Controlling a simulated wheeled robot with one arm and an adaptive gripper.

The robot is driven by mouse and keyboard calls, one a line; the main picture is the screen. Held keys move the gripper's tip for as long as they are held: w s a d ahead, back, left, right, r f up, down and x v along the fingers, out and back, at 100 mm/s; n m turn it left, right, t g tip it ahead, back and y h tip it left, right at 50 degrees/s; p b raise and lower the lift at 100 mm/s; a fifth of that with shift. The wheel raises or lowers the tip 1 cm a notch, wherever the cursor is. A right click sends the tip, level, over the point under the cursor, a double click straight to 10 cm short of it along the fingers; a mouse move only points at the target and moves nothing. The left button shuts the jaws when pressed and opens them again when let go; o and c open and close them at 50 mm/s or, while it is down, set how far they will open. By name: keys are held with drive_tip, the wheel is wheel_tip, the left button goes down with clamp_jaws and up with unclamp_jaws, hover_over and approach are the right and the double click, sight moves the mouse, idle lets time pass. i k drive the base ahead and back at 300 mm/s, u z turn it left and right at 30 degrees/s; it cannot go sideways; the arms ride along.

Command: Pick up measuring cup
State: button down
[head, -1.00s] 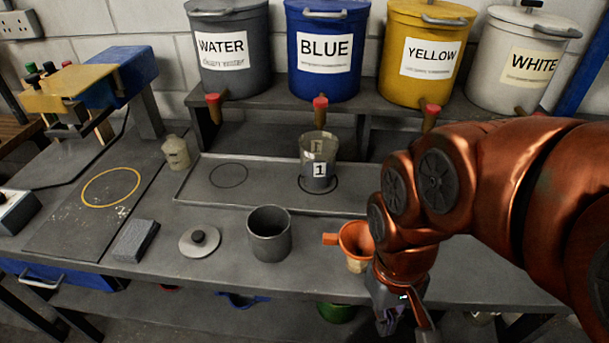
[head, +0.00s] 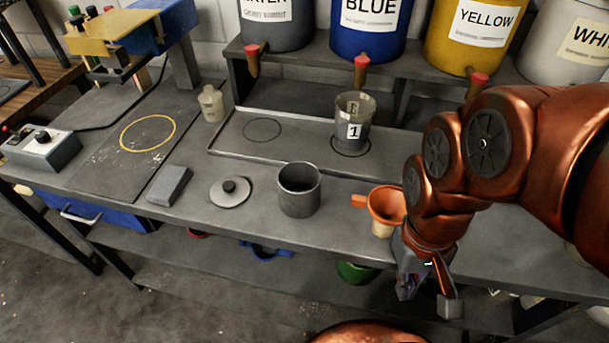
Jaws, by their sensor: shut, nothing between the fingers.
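A clear, greyish cup marked "1" (head: 354,118), which looks like the measuring cup, stands upright on the shallow tray (head: 300,160), on a dark ring below the blue bucket's tap. My gripper (head: 428,298) hangs low in front of the bench's front edge, to the right of and nearer than the cup, clear of it. It is shut and empty; its fingertips are small and partly hidden by its own links. An open grey pot (head: 299,190) stands on the bench nearer than the cup.
An orange funnel (head: 386,204) stands just beside my wrist. A round lid (head: 230,191), a grey block (head: 170,185) and a small bottle (head: 211,103) are on the bench. Taps of the blue bucket (head: 368,30) and its neighbours overhang the tray. A lower shelf runs under the bench.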

sight(354, 112)
drive_tip(key=z, duration=2.8)
drive_tip(key=k, duration=1.3)
drive_tip(key=u, duration=2.45)
drive_tip(key=i, duration=0.5)
drive_tip(key=z, duration=0.1)
